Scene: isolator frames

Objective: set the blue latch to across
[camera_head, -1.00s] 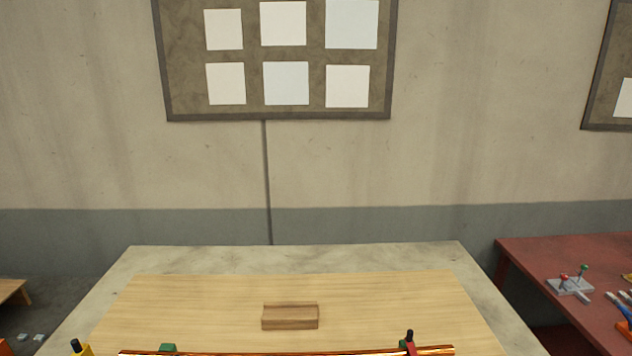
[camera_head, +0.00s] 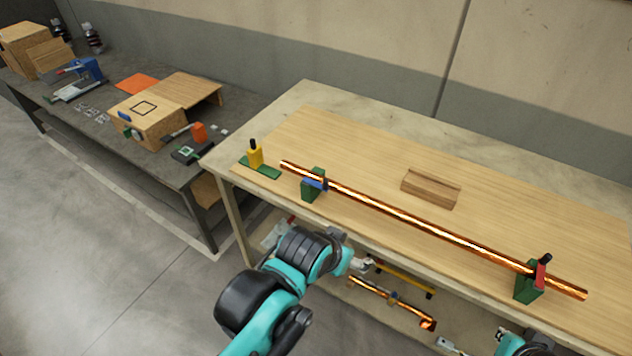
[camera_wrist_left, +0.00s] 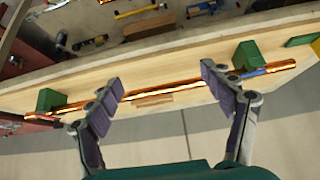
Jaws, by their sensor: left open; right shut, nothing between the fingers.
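The blue latch (camera_head: 316,184) is on the left green support (camera_head: 312,190). It lies low at the near side of the copper pipe (camera_head: 420,227), roughly along it, with a dark tip to the right. In the left wrist view the blue latch (camera_wrist_left: 254,72) shows beside the green support (camera_wrist_left: 246,55), to the right of the fingers. My left gripper (camera_wrist_left: 163,78) is open and empty, with the pipe beyond its fingertips. In the head view my left gripper (camera_head: 361,265) is before the table's front edge. My right gripper (camera_head: 449,346) is shut and empty at the bottom edge.
A red latch (camera_head: 541,272) stands up on the right green support (camera_head: 528,290). A yellow block (camera_head: 256,158) with a black knob stands beyond the pipe's left end. A wooden block (camera_head: 431,187) lies behind the pipe. Loose parts, including a yellow-handled tool (camera_head: 402,276), lie on the shelf below.

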